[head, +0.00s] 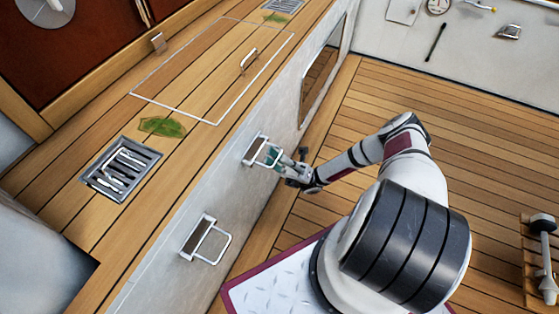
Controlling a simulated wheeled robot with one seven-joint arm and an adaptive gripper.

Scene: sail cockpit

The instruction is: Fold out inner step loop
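Two metal step loops are mounted on the pale side wall of the raised wooden bench. The upper step loop (252,149) is at my gripper and seems to stand out from the wall. The lower step loop (220,245), nearer the camera, stands out from its plate, its frame open. I cannot tell which one is the inner loop. My gripper (273,157) is at the outer end of the upper loop, its fingertips overlapping it in view. The fingers are too small to tell whether they are shut on it or only beside it.
The bench top carries a drain grate (121,169), a green leaf (163,126), and a hatch with a white outline and handle (249,61). The wooden deck (470,135) right of my arm is mostly clear. A wooden rack with a grey object (541,255) is at the right edge.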

